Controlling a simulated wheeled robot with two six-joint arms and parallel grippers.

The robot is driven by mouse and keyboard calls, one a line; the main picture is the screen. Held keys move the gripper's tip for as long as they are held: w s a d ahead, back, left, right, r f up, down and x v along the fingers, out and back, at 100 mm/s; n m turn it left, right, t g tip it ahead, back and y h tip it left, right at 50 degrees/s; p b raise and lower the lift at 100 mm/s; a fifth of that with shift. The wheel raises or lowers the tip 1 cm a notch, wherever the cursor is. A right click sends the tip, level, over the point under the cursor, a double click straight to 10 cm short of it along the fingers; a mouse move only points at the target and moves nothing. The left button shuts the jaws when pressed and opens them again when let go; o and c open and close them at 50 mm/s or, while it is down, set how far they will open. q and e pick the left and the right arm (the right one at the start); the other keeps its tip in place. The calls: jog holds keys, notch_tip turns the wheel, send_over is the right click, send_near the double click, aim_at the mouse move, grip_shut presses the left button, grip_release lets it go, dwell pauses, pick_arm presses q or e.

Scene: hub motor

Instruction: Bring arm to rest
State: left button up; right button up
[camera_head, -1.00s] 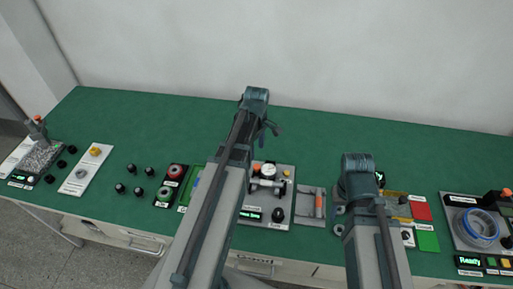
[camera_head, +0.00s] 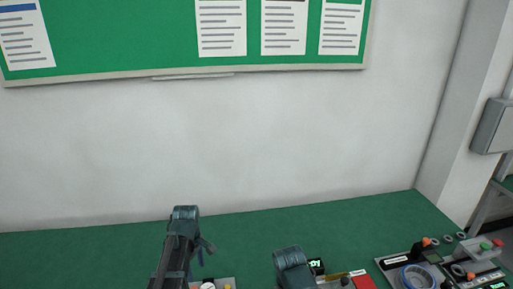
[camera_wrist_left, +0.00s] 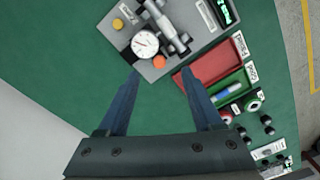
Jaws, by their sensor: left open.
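My left gripper (camera_head: 204,250) is at the lower middle of the head view, above the green bench and apart from it. In the left wrist view its two fingers (camera_wrist_left: 162,76) are spread, with nothing between them. They point toward a grey plate with a dial gauge (camera_wrist_left: 145,43), which lies beyond the fingertips. My right arm's wrist (camera_head: 293,266) shows at the bottom of the head view, right of the left arm. Its jaws are hidden.
The green bench (camera_head: 330,222) carries a red tray (camera_wrist_left: 213,65) and a green tray (camera_wrist_left: 238,78) beside the gauge plate. A station with a blue ring (camera_head: 417,277) stands at the right. The bench's back strip is clear before the wall (camera_head: 250,140).

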pick_arm(q)
jog(key=s+d+f+m+b, duration=0.1)
jog(key=s+d+m, duration=0.5)
jog(key=d+m, duration=0.3)
jog(key=s+d+f+m+y+b, duration=0.1)
jog(key=s+d+m, duration=0.5)
jog(key=d+m, duration=0.3)
jog(key=shift+s+d+f, duration=0.3)
jog(key=shift+d, duration=0.1)
